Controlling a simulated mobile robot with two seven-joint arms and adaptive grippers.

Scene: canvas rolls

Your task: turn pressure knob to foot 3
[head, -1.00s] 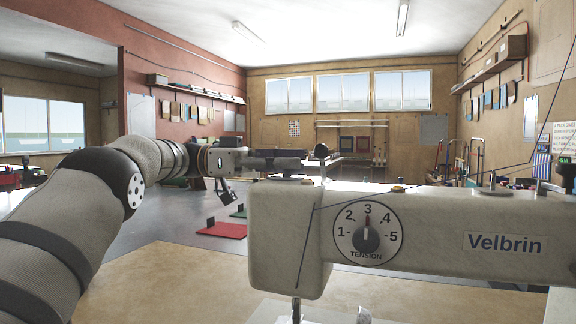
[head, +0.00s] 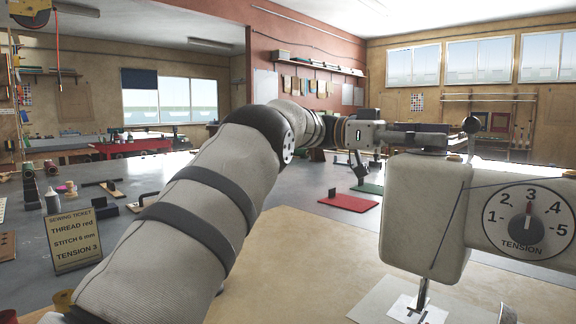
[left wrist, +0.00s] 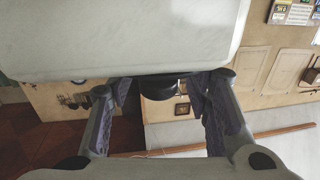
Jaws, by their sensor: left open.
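The white sewing machine (head: 424,215) stands at the right of the head view. Its front tension dial (head: 527,222) has its pointer at 3. My left gripper (head: 440,138) is at the top of the machine's head end, reaching in from the left, with its fingers open. A black ball-shaped part (head: 472,125) on a stem rises just past the fingertips. In the left wrist view a dark round knob (left wrist: 158,88) sits between the two spread fingers, beside the white machine body; contact cannot be told. No foot-pressure scale is readable. My right gripper is not in view.
A sewing ticket (head: 73,240) at the left reads thread red, stitch 6 mm, tension 3. Spools and small tools lie around it. A red mat (head: 348,203) lies beyond my arm. The tan table (head: 290,265) is clear in front of the machine.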

